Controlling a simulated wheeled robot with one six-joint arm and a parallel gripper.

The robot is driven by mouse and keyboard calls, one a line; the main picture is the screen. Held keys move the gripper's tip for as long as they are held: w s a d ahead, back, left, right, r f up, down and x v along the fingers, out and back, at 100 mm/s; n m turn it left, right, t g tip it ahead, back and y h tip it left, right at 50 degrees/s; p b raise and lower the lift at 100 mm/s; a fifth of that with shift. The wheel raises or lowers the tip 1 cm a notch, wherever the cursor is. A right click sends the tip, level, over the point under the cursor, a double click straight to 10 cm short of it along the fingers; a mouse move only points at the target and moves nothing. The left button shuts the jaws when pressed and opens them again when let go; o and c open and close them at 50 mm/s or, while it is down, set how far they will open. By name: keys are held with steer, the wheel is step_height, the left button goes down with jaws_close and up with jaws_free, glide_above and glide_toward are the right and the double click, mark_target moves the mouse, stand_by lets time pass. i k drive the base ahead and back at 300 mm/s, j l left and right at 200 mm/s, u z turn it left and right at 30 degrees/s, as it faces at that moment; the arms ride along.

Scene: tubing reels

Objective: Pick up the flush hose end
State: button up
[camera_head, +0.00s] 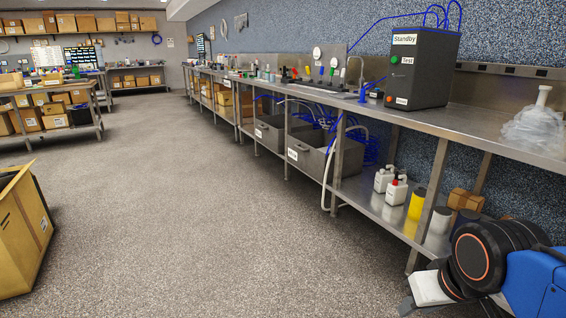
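A pale hose (327,170) hangs down the front of the long steel bench, beside a bench leg, with its lower end near the lower shelf level. Blue tubing (372,150) lies coiled behind and beside the grey bins under the bench. I cannot tell which of these is the flush hose, and no label for it is readable.
The steel bench (470,122) runs along the right wall. A dark box marked Standby (422,68) stands on it. White bottles (396,190) and a yellow container (417,203) stand on the lower shelf. The floor between is clear.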

mark_target(363, 94)
steer(key=i+u, duration=0.35)
steer(key=i, duration=1.35)
